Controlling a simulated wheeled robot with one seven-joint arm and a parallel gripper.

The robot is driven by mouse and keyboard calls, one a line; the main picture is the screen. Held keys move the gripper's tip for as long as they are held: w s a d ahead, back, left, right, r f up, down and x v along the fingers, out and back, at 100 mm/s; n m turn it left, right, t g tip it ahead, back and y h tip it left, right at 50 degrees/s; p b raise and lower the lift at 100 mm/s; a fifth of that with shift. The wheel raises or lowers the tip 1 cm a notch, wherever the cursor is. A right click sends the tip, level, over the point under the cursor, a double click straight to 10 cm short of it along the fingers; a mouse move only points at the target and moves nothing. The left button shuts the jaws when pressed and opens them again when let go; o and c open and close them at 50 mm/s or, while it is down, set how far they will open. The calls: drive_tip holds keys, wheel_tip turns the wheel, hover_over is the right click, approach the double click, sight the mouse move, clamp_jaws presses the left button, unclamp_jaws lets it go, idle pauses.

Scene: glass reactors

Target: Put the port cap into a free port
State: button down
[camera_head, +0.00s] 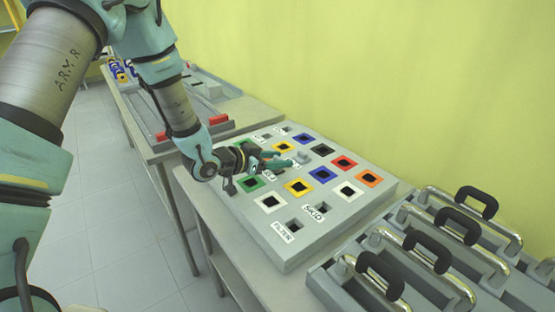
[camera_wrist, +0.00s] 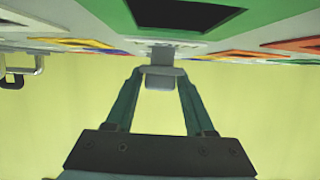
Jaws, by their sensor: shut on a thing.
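My gripper (camera_head: 284,164) is low over the middle of the port panel (camera_head: 275,250). Its teal fingers (camera_wrist: 160,85) are shut on the port cap, a small grey piece (camera_wrist: 160,82) with a narrower block reaching up to the panel in the wrist view. In the head view a grey piece (camera_head: 301,157) shows at the fingertips. I cannot tell whether the cap is inside a port or just against the panel. The panel has dark square openings with coloured frames, among them blue (camera_head: 322,174), yellow (camera_head: 299,187), red (camera_head: 343,162) and green (camera_head: 251,183).
A rack with black handles (camera_head: 477,202) and metal rods stands at the right. Another table with a grey unit and red parts (camera_head: 218,119) is behind. A yellow-green wall (camera_head: 400,80) borders the tables.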

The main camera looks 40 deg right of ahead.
drive_tip(key=shift+s+a+f, duration=0.1)
drive_tip(key=shift+a+f, duration=0.1)
drive_tip(key=shift+f, duration=0.5)
drive_tip(key=shift+a+f, duration=0.2)
drive_tip(key=shift+f, duration=0.45)
drive_tip(key=shift+c, duration=0.9)
unclamp_jaws()
drive_tip(key=shift+a, duration=0.4)
drive_tip(key=a+r+b, duration=0.2)
drive_tip(key=a+r, duration=0.4)
drive_tip(key=a, duration=0.2)
drive_tip(key=shift+w+a+r, duration=0.25)
drive_tip(key=shift+w, duration=0.1)
drive_tip(key=shift+r, duration=0.15)
